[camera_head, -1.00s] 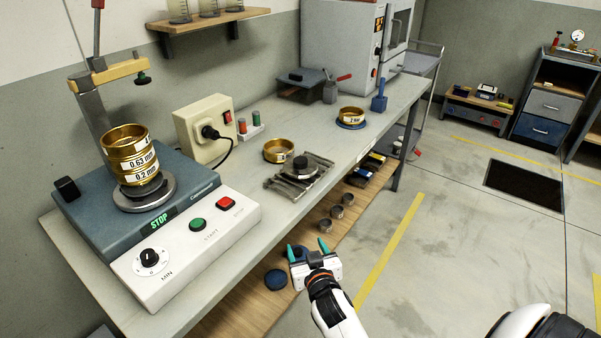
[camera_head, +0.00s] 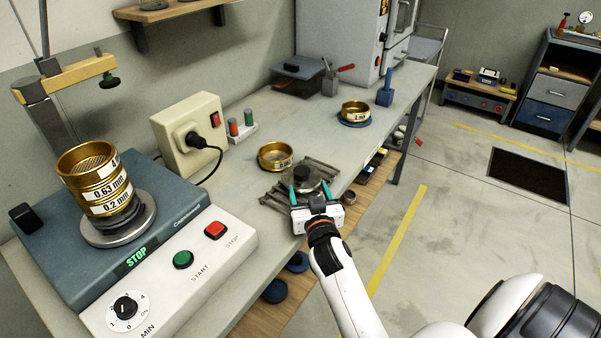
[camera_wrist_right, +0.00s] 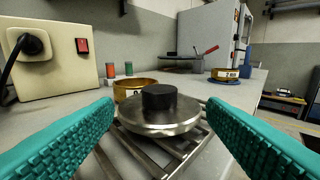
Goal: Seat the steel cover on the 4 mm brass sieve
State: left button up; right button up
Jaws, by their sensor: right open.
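The steel cover (camera_head: 308,184), a round disc with a black knob, lies on a metal rack on the bench. In the right wrist view the cover (camera_wrist_right: 160,121) sits ahead, between and beyond my open teal fingertips. My right gripper (camera_head: 311,187) is open and empty at the near side of the cover; its fingers also show in the right wrist view (camera_wrist_right: 160,130). The 4 mm brass sieve (camera_head: 87,160) appears to be the top of the stack on the shaker at the left, above the sieves marked 0.63 mm and 0.2 mm. Its top is open and its mesh shows. My left gripper is not in view.
The slatted rack (camera_head: 274,201) lies under the cover. A loose brass sieve (camera_head: 275,155) stands just behind it. A beige socket box (camera_head: 187,128) with a black cable stands between shaker and rack. Another brass sieve (camera_head: 354,110) sits farther back on a blue base.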

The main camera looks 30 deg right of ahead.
aim_at(303, 175)
jog(key=x, duration=0.3)
jog(key=shift+w+r, duration=0.1)
jog(key=shift+w, duration=0.05)
jog(key=p+x, duration=0.1)
jog(key=x, duration=0.4)
jog(key=shift+w+d, duration=0.15)
jog(key=shift+w, duration=0.1)
jog(key=shift+s, duration=0.1)
jog(key=shift+c, duration=0.7)
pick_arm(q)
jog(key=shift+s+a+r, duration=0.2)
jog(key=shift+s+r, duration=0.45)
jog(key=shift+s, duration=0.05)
pick_arm(e)
jog(key=c, duration=1)
